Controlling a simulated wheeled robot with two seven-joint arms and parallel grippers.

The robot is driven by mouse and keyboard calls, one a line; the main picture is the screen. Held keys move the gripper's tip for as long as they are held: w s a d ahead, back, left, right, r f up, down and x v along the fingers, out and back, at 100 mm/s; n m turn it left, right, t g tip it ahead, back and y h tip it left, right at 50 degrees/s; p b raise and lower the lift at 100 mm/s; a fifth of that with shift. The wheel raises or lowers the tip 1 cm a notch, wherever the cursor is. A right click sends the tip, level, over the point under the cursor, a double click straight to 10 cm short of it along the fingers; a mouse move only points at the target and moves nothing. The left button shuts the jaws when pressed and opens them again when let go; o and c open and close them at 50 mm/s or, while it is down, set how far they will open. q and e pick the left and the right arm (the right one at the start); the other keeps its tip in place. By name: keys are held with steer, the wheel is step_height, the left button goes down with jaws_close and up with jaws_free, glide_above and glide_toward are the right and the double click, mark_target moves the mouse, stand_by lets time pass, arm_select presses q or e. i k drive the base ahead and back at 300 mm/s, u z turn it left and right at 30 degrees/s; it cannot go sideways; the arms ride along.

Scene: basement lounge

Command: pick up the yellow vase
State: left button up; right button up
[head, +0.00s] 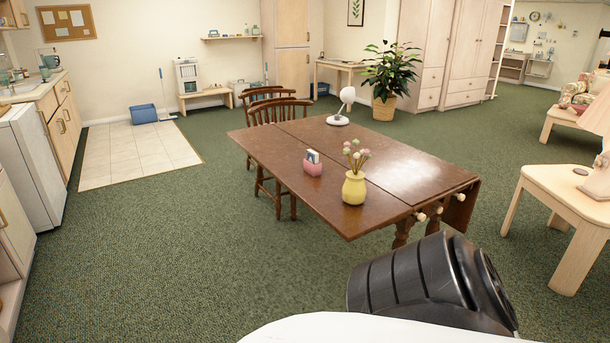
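The yellow vase (354,188) stands upright on the brown wooden table (300,151), close to the table's near edge. It holds several pink and pale flowers on green stems. A dark, ribbed part of my own arm shows at the bottom right, in front of the table, with a gap of carpet between it and the vase. Neither gripper's fingers show in the head view.
A pink holder (313,167) with cards stands left of the vase, and a white lamp (339,112) stands farther back. Two wooden chairs (275,108) are at the table's far left side. A pale side table (562,188) is at right. Green carpet (190,240) is clear at left.

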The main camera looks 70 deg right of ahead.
mark_target(353, 189)
steer(key=z, duration=0.75)
steer(key=i, duration=1.5)
steer(key=z, duration=1.35)
